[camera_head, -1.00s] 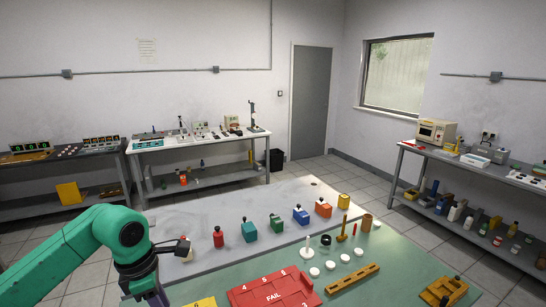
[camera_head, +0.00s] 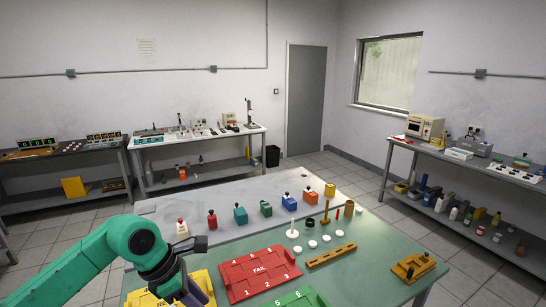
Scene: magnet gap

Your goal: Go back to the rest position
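My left arm comes in from the left edge, with its green wrist over the near left part of the table. My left gripper (camera_head: 193,292) points down at the bottom edge, over a yellow tray (camera_head: 205,284). Its fingertips are hidden or cut off, so I cannot tell whether it is open or holds anything. My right gripper is not in view.
A red tray (camera_head: 262,268) marked FAIL and a green tray (camera_head: 300,300) lie on the green mat (camera_head: 375,255). A row of coloured knobbed blocks, including a blue one (camera_head: 289,203), stands behind. Several white discs and an orange slotted bar (camera_head: 331,256) lie right.

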